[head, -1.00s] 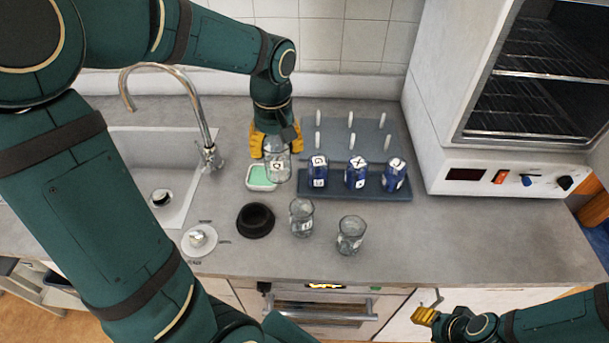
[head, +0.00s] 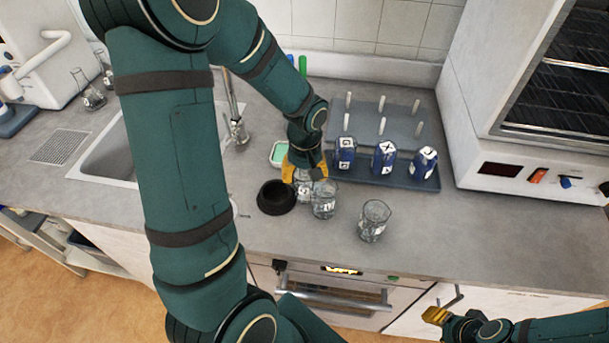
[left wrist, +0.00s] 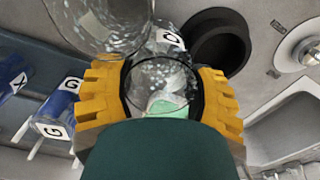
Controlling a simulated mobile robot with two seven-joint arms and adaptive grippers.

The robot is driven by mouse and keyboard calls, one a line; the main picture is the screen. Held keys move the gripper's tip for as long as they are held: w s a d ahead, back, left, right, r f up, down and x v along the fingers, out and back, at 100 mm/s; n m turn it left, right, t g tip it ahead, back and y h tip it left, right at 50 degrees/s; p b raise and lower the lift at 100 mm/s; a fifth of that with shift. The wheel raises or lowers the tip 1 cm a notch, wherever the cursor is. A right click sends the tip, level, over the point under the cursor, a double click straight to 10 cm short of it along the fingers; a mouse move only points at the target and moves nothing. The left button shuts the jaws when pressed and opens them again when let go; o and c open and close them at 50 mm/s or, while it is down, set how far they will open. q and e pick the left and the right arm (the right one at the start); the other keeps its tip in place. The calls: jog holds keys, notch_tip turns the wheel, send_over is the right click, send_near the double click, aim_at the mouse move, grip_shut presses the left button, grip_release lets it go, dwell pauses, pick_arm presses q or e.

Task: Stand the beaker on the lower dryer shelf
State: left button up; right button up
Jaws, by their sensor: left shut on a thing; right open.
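My left gripper (head: 304,172) is shut on a clear glass beaker (head: 304,192) with a white label. In the left wrist view the round glass (left wrist: 163,88) shows between the yellow fingers (left wrist: 160,95). The held beaker is just right of the black round bowl; I cannot tell whether it touches the counter. The dryer (head: 480,130) stands at the right, with dark wire shelves (head: 565,105) behind its front. Its lower shelf is only partly in view. My right gripper (head: 435,315) is open and empty, low at the right, in front of the counter.
Two other glasses (head: 324,200) and (head: 374,221) stand close by on the counter. The black bowl (head: 277,206) is at their left. A sink (head: 110,160) is at left. Counter before the dryer is clear.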

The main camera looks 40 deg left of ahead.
pick_arm(q)
jog(key=shift+f, duration=0.15)
jog(key=shift+f, duration=0.15)
jog(key=o, duration=1.2)
jog(key=shift+o, duration=0.2)
